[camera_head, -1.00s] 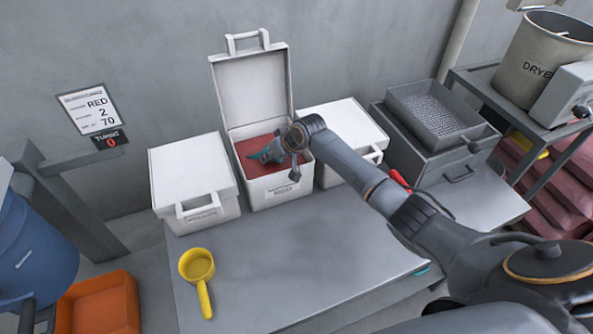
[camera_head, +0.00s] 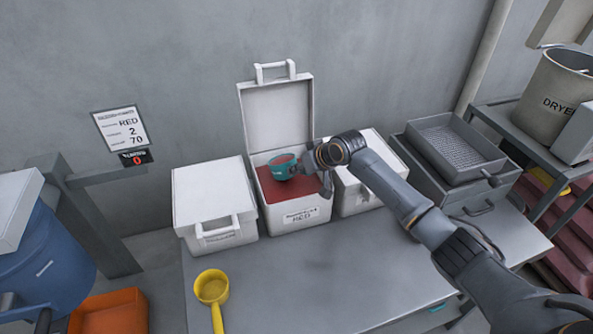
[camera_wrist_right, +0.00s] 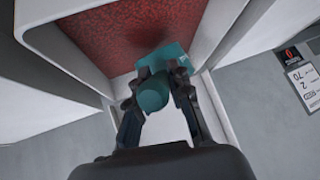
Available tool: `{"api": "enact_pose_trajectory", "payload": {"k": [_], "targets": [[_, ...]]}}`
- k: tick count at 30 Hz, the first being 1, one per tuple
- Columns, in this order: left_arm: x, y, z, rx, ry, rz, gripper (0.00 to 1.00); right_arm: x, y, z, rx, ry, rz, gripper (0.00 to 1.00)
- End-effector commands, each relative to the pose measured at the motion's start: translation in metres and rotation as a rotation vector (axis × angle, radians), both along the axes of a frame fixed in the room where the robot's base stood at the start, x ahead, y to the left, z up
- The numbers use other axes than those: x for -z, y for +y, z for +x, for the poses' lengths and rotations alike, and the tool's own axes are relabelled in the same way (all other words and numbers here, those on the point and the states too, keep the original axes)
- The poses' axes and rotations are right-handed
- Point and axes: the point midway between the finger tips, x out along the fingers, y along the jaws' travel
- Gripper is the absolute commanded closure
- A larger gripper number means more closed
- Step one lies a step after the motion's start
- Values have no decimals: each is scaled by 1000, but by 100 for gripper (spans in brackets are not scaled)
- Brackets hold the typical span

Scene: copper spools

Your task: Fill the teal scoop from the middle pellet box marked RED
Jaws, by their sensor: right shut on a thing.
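The middle white box (camera_head: 297,214), labelled RED, stands with its lid up against the wall and holds red pellets (camera_head: 277,188). My right gripper (camera_head: 318,168) is shut on the teal scoop (camera_head: 283,168). The scoop is upright over the box's opening, and red shows inside its cup. The right wrist view shows the scoop's handle (camera_wrist_right: 153,95) between the fingers (camera_wrist_right: 160,85), with the red pellets (camera_wrist_right: 120,38) beyond. I cannot tell whether the scoop's underside touches the pellets. My left gripper is not in view.
Closed white boxes stand left (camera_head: 207,185) and right (camera_head: 355,199) of the open one. A yellow scoop (camera_head: 212,288) lies on the table's left front. A grey tray (camera_head: 440,140) sits on a drawer unit at right. The table's middle front (camera_head: 310,280) is clear.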

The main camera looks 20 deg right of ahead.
Motion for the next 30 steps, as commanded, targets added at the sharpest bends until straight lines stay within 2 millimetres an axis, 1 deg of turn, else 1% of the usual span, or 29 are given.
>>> {"api": "enact_pose_trajectory", "payload": {"k": [1, 5, 6, 10, 16, 24, 30], "targets": [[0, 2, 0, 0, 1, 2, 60, -5, -2, -2, 1, -21, 7, 100], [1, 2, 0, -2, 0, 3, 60, -17, -4, -8, 1, -66, 25, 100], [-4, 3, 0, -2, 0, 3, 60, -20, -5, -11, 2, -81, 33, 100], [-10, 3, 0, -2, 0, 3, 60, -31, -8, -19, 2, -138, 56, 100], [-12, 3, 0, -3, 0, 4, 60, -45, -13, -30, 1, -221, 90, 100], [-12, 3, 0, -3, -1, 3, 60, -56, -16, -39, 1, -291, 117, 100], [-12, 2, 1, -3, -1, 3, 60, -59, -17, -41, 1, -303, 123, 100]]}}
